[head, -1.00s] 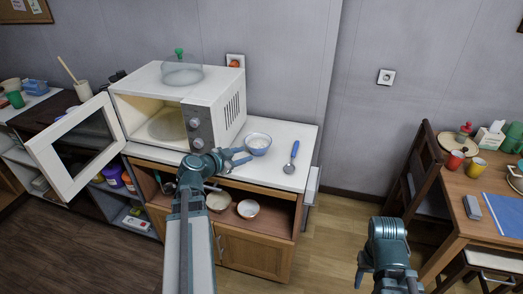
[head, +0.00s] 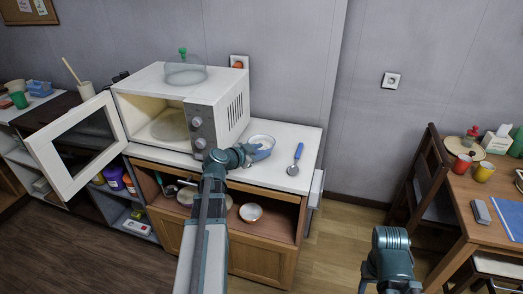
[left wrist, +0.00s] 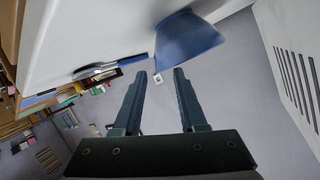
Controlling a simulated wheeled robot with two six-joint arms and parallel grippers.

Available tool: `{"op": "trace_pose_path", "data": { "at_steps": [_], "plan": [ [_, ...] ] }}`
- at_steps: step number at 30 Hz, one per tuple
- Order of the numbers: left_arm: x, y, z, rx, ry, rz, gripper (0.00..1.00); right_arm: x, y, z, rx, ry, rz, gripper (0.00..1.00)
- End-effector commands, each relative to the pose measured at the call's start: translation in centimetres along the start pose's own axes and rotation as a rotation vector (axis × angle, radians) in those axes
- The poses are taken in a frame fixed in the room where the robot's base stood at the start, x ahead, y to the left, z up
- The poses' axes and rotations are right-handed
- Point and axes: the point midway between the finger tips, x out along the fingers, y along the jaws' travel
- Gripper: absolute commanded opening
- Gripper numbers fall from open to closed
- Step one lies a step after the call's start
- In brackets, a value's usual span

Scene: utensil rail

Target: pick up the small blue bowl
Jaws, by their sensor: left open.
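The small blue bowl (head: 262,141) stands on the white counter (head: 278,178), right of the microwave. It has a pale inside. My left gripper (head: 256,155) is open at the near side of the bowl and hides part of its wall. In the left wrist view the bowl (left wrist: 188,42) shows blurred just beyond the tips of the open fingers (left wrist: 160,76), toward the right finger. Nothing is between the fingers. My right arm shows at the lower right of the head view, but I cannot make out its gripper.
The microwave (head: 222,112) has its door (head: 75,145) swung open left. A blue-handled spoon (head: 297,158) lies right of the bowl. Another bowl (head: 251,212) sits on the shelf below. A table (head: 458,187) with cups stands at right. The counter's right end is mostly clear.

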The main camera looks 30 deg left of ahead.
Motion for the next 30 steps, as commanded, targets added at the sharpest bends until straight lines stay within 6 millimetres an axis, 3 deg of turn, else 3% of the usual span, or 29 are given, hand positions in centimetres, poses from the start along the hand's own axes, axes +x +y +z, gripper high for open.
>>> {"op": "trace_pose_path", "data": {
  "at_steps": [11,18,19,26,30],
  "plan": [
    [4.8,-0.3,0.2,0.001,0.000,0.001,0.41,1.8,-0.2,-0.1,0.000,0.000,0.000,0.51],
    [5.0,-0.2,0.0,0.000,0.000,0.000,0.41,1.7,-0.2,-0.1,0.000,0.000,0.000,0.51],
    [5.0,-0.2,0.0,0.000,0.000,0.000,0.40,1.7,-0.2,-0.1,0.000,0.000,0.000,0.51],
    [5.0,-0.2,0.0,0.000,0.000,0.000,0.00,1.7,-0.2,-0.1,0.000,0.000,0.000,0.51],
    [5.0,-0.2,0.0,0.001,-0.001,0.001,0.00,1.7,-0.2,-0.1,0.000,0.000,0.000,0.51]
  ]
}}
